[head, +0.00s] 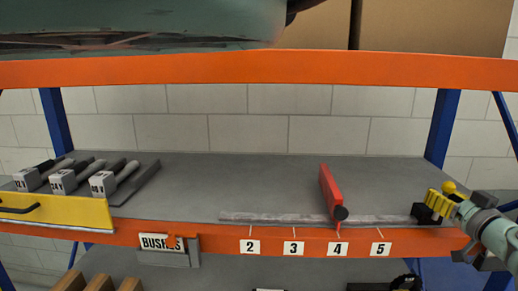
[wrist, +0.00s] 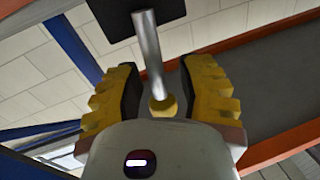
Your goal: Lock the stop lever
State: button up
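The stop lever is a silver rod (wrist: 149,60) with a yellow ball knob (wrist: 163,106), rising from a black block in the wrist view. My gripper (wrist: 160,85), with yellow ribbed fingers and dark pads, is open. Its fingers stand on both sides of the rod and knob, with visible gaps at each side. It also shows at the far right in the head view (head: 441,203).
A red bar (head: 330,190) with a dark round end stands on the grey rail (head: 275,217) above label 4. A yellow-fronted carrier (head: 65,212) with several grey tools sits at left. A blue upright (head: 444,125) stands behind my gripper. The middle of the shelf is clear.

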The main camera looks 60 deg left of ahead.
jog(key=shift+d, duration=0.1)
grip_shut()
jog(key=shift+f+b, duration=0.25)
jog(key=shift+b, duration=0.75)
jog(key=b, duration=0.3)
jog(key=shift+n, duration=0.3)
jog(key=b, duration=0.3)
jog(key=shift+s+a+n+b, duration=0.2)
jog(key=shift+n+b, duration=0.1)
jog(key=shift+b, duration=0.1)
jog(key=shift+s+r+h+b, duration=0.1)
jog(key=shift+r+h+b, duration=0.2)
jog(key=shift+b, duration=0.4)
jog(key=shift+a, duration=0.1)
jog(key=shift+o, duration=1)
grip_release()
